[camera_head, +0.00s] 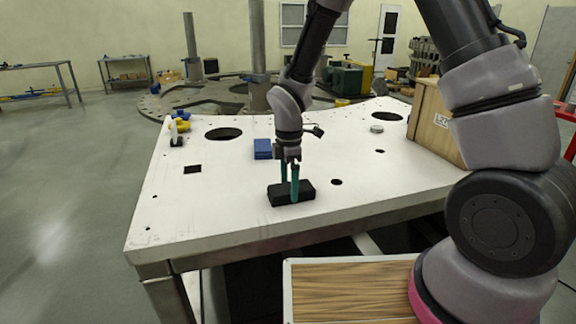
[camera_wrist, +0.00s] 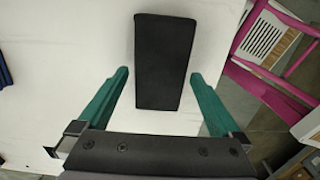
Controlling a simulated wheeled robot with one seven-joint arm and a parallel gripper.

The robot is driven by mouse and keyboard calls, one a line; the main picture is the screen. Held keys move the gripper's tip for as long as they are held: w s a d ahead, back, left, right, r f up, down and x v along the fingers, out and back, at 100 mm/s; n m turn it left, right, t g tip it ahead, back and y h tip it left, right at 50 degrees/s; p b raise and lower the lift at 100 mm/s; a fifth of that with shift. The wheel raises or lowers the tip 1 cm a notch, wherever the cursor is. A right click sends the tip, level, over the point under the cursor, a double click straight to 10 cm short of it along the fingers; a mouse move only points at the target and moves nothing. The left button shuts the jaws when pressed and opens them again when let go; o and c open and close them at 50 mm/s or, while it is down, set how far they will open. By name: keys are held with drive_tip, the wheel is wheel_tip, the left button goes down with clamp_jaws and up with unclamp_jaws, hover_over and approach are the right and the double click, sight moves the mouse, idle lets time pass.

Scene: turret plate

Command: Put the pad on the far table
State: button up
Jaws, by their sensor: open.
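A black rectangular block, which looks like the pad (camera_head: 305,187), lies flat on the white plate table (camera_head: 215,225) near its front edge. In the wrist view the pad (camera_wrist: 165,62) is upright in the picture, with its near end between the fingertips. My gripper (camera_head: 291,180) is open and points down at the pad. Its two green fingers (camera_wrist: 160,75) stand on either side of the pad, with a visible gap on the left. Two tables stand far back at the left, one at the edge (camera_head: 40,64) and one farther right (camera_head: 125,58); I cannot tell which is meant.
A blue block (camera_head: 263,149) lies behind the pad. A wooden crate (camera_head: 432,122) and a grey disc (camera_head: 376,129) are at the right. The plate has several holes. Open floor (camera_head: 60,200) lies left.

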sight(289, 187)
wheel_tip(289, 187, up, 11)
drive_tip(key=d+r+m+t, duration=0.2)
drive_tip(key=d+r+m, duration=0.5)
drive_tip(key=d+r, duration=0.15)
drive_tip(key=s+d+r+m+t+y, duration=0.2)
drive_tip(key=s+d+r+m+t, duration=0.3)
drive_tip(key=s+d+r+m, duration=0.7)
drive_tip(key=d+r+m, duration=0.1)
drive_tip(key=d+m, duration=0.1)
drive_tip(key=m, duration=0.4)
drive_tip(key=shift+s+d+r, duration=0.15)
drive_tip(key=shift+d+r, duration=0.1)
